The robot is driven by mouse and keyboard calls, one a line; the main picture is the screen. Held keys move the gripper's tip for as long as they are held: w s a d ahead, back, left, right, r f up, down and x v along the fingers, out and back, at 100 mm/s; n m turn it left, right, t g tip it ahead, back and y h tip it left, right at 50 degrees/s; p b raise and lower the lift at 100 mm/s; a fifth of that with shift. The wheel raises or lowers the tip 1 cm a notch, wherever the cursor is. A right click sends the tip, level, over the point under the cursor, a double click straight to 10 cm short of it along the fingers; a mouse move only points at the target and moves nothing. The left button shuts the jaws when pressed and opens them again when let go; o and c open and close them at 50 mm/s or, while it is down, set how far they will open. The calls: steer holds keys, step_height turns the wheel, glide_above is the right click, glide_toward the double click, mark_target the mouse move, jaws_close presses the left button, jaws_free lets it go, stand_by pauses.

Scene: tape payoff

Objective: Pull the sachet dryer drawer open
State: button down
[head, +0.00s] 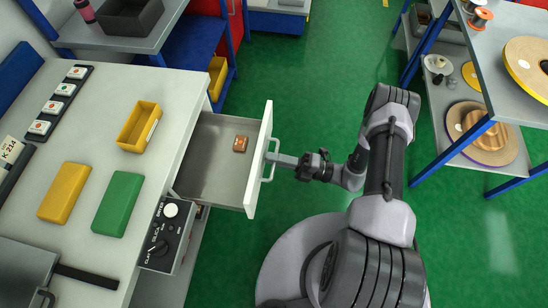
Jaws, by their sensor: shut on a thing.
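The sachet dryer drawer (207,173) sticks out from the right side of the white bench, with its grey inside showing. Its white front panel (259,160) faces right and carries a pale bar handle (268,160). My gripper (272,158) reaches in from the right and is shut on the handle, near its middle. A small orange-brown sachet (240,144) lies inside the drawer, towards the front panel.
A yellow bin (138,126), a yellow block (64,193) and a green block (117,203) are on the bench top. Shelves with spools (481,133) stand at right. Green floor (320,60) is clear behind.

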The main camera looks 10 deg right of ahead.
steer(key=c, duration=1.8)
jaws_free()
steer(key=shift+o, duration=0.2)
steer(key=shift+d, duration=0.1)
steer(key=p+v, duration=0.1)
steer(key=v, duration=1.6)
steer(key=shift+d, duration=0.15)
